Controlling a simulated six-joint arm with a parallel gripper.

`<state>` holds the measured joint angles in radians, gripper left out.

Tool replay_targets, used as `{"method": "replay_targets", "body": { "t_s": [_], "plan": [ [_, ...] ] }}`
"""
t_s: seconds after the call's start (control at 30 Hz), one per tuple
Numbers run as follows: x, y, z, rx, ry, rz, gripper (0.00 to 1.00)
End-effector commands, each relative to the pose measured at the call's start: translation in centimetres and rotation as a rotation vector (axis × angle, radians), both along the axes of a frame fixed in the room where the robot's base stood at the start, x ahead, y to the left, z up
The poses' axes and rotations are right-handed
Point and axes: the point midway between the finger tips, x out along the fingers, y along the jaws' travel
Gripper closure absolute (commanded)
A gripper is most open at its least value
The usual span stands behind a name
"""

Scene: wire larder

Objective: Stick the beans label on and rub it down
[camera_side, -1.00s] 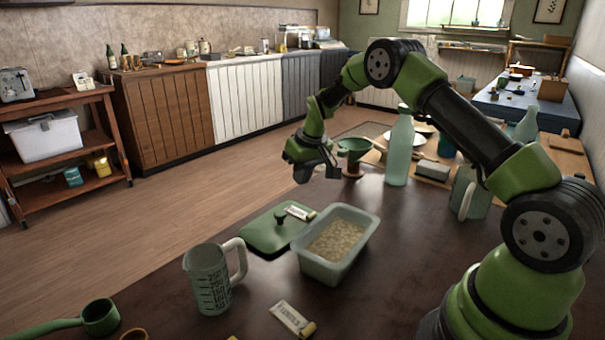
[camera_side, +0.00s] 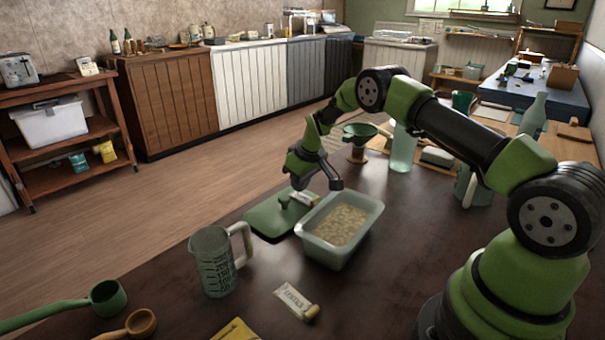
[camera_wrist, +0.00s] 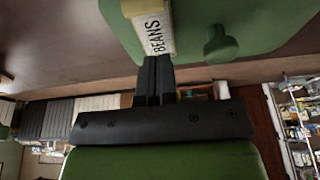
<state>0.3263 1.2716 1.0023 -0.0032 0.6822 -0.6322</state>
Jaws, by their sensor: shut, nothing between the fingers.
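The beans label (camera_side: 304,198), a pale strip reading BEANS, lies on the right part of the green lid (camera_side: 266,222). In the wrist view the label (camera_wrist: 153,32) is close up, with a yellowish end at the top and the lid's knob (camera_wrist: 220,44) to its right. My gripper (camera_side: 302,186) is shut and empty, low over the lid. In the wrist view its fingertips (camera_wrist: 153,60) overlap the label's near end; I cannot tell whether they touch it. The tub (camera_side: 366,228), filled with pale beans or grain, stands open right of the lid.
A measuring jug (camera_side: 212,265) stands in front of the lid. Another label (camera_side: 293,300) lies near the table's front. Green and wooden scoops lie front left (camera_side: 108,298). A green funnel (camera_side: 360,133) and a bottle (camera_side: 402,150) stand behind the tub.

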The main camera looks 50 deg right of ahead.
Motion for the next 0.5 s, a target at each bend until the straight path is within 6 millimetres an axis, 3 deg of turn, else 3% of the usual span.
{"method": "replay_targets", "body": {
  "t_s": [0.5],
  "plan": [
    [0.25, 0.02, -0.84, 0.000, 0.001, -0.001, 1.00]
  ]
}}
